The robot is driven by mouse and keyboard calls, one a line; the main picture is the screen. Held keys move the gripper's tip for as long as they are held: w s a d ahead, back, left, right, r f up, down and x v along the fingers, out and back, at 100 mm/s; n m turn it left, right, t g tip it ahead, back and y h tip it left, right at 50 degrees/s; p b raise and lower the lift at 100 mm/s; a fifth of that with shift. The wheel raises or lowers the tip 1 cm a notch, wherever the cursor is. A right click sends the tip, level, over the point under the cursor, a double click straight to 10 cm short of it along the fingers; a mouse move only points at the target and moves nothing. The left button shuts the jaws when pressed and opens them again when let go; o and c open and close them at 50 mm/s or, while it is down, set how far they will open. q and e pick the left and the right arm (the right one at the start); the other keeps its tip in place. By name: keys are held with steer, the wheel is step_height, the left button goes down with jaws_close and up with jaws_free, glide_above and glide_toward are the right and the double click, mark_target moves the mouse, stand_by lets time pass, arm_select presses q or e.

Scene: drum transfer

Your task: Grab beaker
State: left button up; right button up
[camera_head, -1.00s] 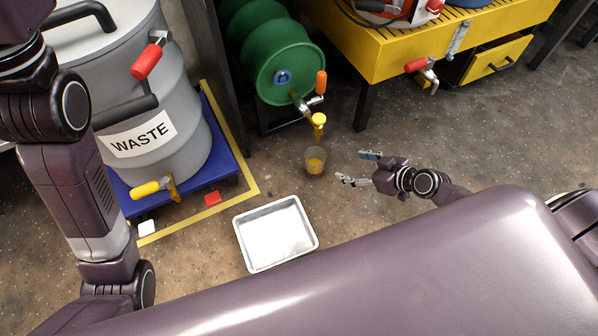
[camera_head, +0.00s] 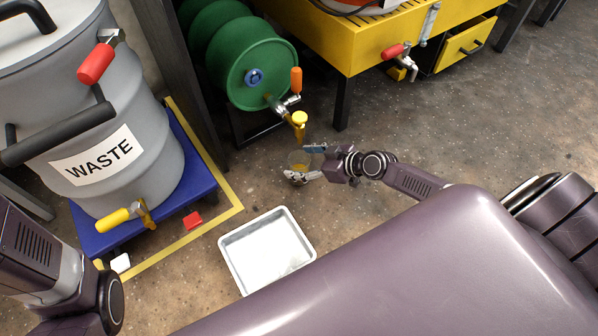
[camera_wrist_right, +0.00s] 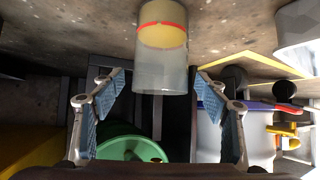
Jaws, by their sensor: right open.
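The beaker (camera_head: 297,160) is a clear cup with amber liquid, standing on the floor below the yellow tap of the green drum. It also shows in the right wrist view (camera_wrist_right: 160,50), with a red band around it. My right gripper (camera_head: 307,163) is open, its fingers on either side of the beaker in the head view. In the right wrist view the beaker lies just beyond and between the open fingertips (camera_wrist_right: 160,85), with gaps at both sides. The fingers partly hide the beaker in the head view. My left gripper is out of view.
The green drum (camera_head: 262,70) with its tap (camera_head: 299,122) is close behind the beaker. A white tray (camera_head: 226,243) lies on the floor in front. The grey waste drum (camera_head: 130,160) stands left on a blue platform. A yellow bench (camera_head: 365,42) is at the back right.

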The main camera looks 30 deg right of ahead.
steer(key=shift+w+a+f, duration=0.25)
steer(key=shift+w+f, duration=0.1)
steer(key=shift+w, duration=0.05)
steer(key=c, duration=1.3)
steer(key=shift+r, duration=0.15)
